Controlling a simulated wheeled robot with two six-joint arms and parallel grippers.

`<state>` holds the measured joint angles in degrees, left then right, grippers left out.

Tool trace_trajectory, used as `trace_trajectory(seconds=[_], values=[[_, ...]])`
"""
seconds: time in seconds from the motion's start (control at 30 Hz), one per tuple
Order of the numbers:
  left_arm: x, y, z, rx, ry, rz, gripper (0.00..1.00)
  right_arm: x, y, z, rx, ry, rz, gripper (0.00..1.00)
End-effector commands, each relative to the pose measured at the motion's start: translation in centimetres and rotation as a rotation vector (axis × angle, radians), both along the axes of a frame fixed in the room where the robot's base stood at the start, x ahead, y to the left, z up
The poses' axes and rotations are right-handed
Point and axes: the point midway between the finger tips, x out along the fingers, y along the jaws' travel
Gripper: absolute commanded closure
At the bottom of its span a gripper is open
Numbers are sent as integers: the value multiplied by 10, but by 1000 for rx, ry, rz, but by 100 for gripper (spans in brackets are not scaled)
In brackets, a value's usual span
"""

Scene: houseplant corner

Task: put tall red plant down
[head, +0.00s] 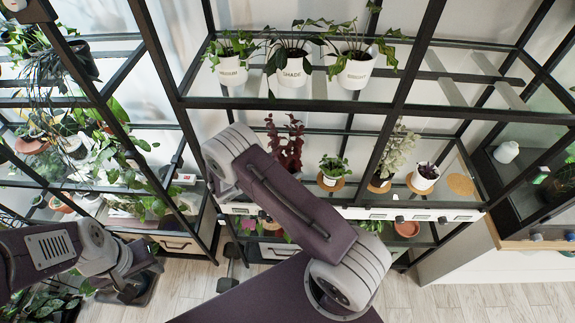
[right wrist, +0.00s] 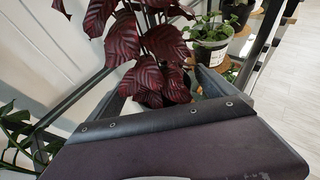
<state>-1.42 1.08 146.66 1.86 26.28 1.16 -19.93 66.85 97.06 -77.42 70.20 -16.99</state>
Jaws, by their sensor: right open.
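The tall red plant (head: 288,148) stands upright on the middle shelf, at its left part; my right arm hides its pot in the head view. In the right wrist view its dark red leaves (right wrist: 168,43) rise just beyond my right gripper (right wrist: 165,92). Whether the fingers touch the pot cannot be told. My left gripper (head: 132,283) is low at the left, far from the plant; its jaws are not clear.
To the right on that shelf stand a small green plant (head: 333,168), a pale-leaved plant (head: 396,150) and a dark plant in a white pot (head: 425,177). A bare cork mat (head: 461,185) lies at the right end. White labelled pots (head: 354,74) stand on the shelf above.

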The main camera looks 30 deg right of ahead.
Motion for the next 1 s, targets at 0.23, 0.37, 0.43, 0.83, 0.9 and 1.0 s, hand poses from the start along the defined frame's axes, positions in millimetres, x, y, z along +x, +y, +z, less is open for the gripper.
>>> trace_trajectory(seconds=[0.23, 0.37, 0.43, 0.83, 0.9, 1.0], values=[[0, 0, -18, 0, 1, 0, 64, -13, 60, 21, 1, -4, 5, 5], [0, 0, -22, 0, 1, 0, 64, -19, 82, 32, 1, -2, 3, 5], [0, 0, -23, 0, 1, 0, 64, -21, 89, 35, 0, -1, 2, 5], [0, 0, -22, 0, 1, 0, 64, -87, 63, 41, 340, -96, -370, 5], [0, 0, -22, 0, 1, 0, 64, -125, 64, 42, 549, -206, -623, 5], [0, 0, -23, 0, 1, 0, 64, -163, 79, 48, 813, -423, -988, 5]])
